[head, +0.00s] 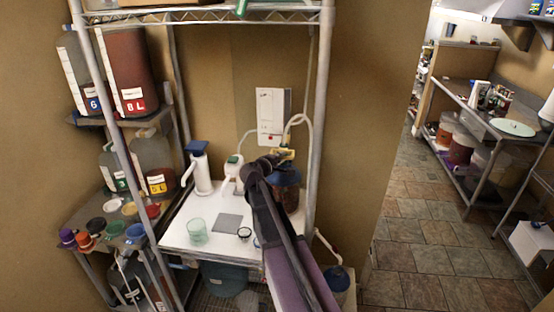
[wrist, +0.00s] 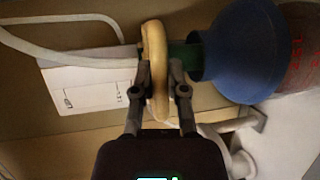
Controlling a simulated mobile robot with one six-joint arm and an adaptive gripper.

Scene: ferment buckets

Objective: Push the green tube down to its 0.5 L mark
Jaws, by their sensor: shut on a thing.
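In the wrist view, my gripper (wrist: 158,85) is shut on a tan ring-shaped piece (wrist: 155,40), one finger on each side of it. The green tube (wrist: 184,57) shows as a short dark green length between this piece and the blue funnel-shaped lid (wrist: 238,52). The lid sits on a dark red vessel (wrist: 298,50) with red marks, partly cut off by the frame. The tube's lower end and its 0.5 L mark are not visible. In the head view, my gripper (head: 276,160) is at the yellow piece (head: 288,153), above the blue-lidded vessel (head: 288,196).
A white hose (head: 303,117) arches above the yellow piece near a white wall panel (head: 271,108). The white table (head: 182,240) holds a blue-topped pump bottle (head: 199,170), a clear green cup (head: 197,231) and a grey pad (head: 229,223). A shelf post (head: 320,120) stands close on the right.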

